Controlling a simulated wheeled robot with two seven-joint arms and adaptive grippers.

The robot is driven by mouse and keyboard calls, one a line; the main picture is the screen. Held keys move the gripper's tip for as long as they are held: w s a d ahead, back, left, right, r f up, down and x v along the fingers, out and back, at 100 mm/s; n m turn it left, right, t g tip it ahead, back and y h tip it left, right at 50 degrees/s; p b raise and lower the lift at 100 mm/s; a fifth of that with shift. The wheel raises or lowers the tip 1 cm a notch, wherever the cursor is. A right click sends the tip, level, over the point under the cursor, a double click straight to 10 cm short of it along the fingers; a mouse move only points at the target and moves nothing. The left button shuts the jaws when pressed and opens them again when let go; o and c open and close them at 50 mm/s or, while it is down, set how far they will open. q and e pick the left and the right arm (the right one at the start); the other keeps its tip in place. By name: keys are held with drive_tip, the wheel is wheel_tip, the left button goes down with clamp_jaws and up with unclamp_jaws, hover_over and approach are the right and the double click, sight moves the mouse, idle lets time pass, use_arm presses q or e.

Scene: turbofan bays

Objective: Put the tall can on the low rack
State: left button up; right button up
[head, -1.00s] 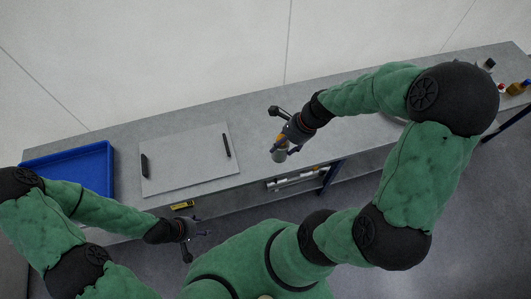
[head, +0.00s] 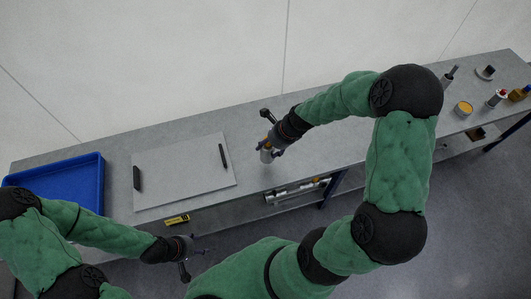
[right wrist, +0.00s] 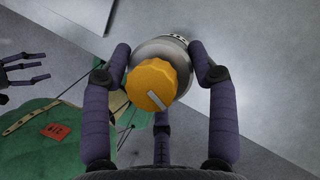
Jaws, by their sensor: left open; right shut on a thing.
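A silver can with an orange cap (right wrist: 152,85) is held in my right gripper (right wrist: 160,62), its fingers closed around both sides. In the head view the can (head: 265,156) is above the front part of the bench, right of the flat board; I cannot tell whether it touches the bench. My right gripper also shows there (head: 270,149). My left gripper (head: 196,253) is open and empty in front of the bench. The low rack is not clearly identifiable; a lower shelf (head: 240,213) runs under the benchtop, partly hidden by my arms.
A grey board (head: 182,175) with two black handles lies on the bench. A blue tray (head: 55,168) is at the left end. A yellow item (head: 177,220) is at the front. Small items, including an orange-topped tin (head: 463,108), stand at the right end. The bench middle behind my right gripper is clear.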

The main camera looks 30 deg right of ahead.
drive_tip(key=shift+w+a+f+b, duration=0.1)
drive_tip(key=shift+w+f+b, duration=0.35)
drive_tip(key=shift+w+f, duration=0.6)
wheel_tip(320, 180, down, 4)
drive_tip(key=b, duration=0.3)
drive_tip(key=shift+w+r, duration=0.15)
drive_tip(key=shift+r, duration=0.1)
drive_tip(key=o, duration=1.3)
drive_tip(key=shift+c, duration=0.2)
